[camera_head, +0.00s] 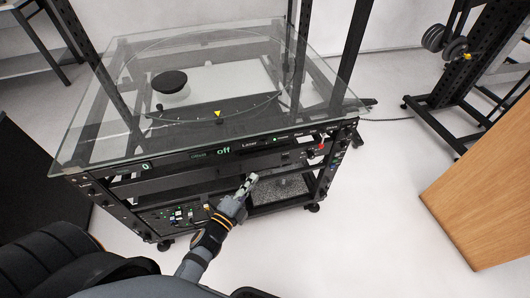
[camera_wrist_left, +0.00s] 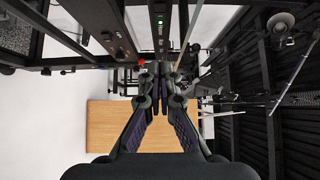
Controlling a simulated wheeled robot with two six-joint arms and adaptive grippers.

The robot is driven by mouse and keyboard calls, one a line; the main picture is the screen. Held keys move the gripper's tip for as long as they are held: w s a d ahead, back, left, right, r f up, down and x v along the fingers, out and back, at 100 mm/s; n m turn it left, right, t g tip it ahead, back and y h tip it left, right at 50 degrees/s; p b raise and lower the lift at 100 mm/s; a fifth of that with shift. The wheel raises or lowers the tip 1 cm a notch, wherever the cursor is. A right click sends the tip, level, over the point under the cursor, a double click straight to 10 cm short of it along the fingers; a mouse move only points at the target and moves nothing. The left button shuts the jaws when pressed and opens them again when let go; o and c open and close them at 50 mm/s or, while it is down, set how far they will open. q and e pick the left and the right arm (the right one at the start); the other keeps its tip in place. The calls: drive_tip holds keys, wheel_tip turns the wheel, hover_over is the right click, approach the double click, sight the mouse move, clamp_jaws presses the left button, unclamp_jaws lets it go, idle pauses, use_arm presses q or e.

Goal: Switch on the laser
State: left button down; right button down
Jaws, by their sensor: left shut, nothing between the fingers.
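The laser panel (camera_head: 250,143) is on the front edge of the black rack, under the glass top. A display (camera_head: 223,151) beside it reads "off". Small green lights show along the panel. My left gripper (camera_head: 252,178) is shut and empty, in front of the rack and below the panel, apart from it as far as I can tell. Individual switches are too small to tell. My right gripper is not in view.
A red knob (camera_head: 322,146) is at the rack's front right corner, also visible in the left wrist view (camera_wrist_left: 141,62). The glass top (camera_head: 110,140) overhangs the rack. A wooden cabinet (camera_head: 485,185) stands at the right. Pale floor between them is clear.

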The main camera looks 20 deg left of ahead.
use_arm(q)
drive_tip(key=p, duration=0.2)
approach(264, 142)
drive_tip(key=w+d, duration=0.3)
drive_tip(key=d, duration=0.2)
drive_tip(key=w, duration=0.1)
drive_tip(key=w+a, duration=0.2)
drive_tip(key=shift+w+f, duration=0.1)
drive_tip(key=shift+f, duration=0.2)
drive_tip(key=shift+w, duration=0.1)
drive_tip(key=shift+w, duration=0.25)
drive_tip(key=shift+r, duration=0.1)
